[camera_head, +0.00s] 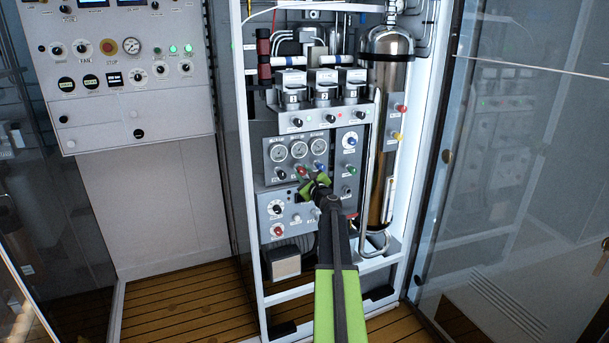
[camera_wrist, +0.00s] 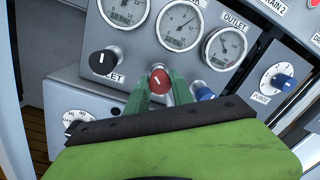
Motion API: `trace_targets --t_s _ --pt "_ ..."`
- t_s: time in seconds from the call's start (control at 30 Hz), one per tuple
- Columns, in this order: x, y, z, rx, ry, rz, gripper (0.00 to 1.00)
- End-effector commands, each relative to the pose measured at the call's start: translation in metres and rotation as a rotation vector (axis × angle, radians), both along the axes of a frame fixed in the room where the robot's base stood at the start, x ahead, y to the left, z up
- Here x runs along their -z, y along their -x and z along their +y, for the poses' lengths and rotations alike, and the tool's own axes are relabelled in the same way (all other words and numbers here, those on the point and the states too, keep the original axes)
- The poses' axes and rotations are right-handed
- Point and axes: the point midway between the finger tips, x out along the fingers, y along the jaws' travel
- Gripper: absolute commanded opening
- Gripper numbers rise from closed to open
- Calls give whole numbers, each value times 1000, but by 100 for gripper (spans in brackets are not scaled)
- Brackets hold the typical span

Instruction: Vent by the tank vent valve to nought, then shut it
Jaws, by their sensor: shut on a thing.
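A red knob (camera_wrist: 159,79) with a pale pointer mark sits below the middle gauge (camera_wrist: 180,27), whose label is partly cut off. In the wrist view my gripper (camera_wrist: 161,90) has its green fingers shut on the red knob, one on each side. The middle gauge's needle points up and right, clearly off the low end; its figures are too small to read. In the head view my gripper (camera_head: 309,182) reaches the grey valve panel (camera_head: 263,160) just under the red knob (camera_head: 302,170). The knob's own label is hidden.
A black inlet knob (camera_wrist: 104,61) is left of the red knob and a blue knob (camera_wrist: 205,94) close on its right. The outlet gauge (camera_wrist: 226,47) and a blue purge knob (camera_wrist: 283,82) lie further right. A steel cylinder (camera_head: 388,100) stands right of the panel.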

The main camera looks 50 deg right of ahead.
Motion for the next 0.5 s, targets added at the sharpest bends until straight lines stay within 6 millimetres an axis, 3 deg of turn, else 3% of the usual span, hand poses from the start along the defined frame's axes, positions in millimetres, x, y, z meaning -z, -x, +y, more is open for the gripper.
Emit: trace_targets --t_s 0.5 --pt "2 1 0 0 455 186 0"
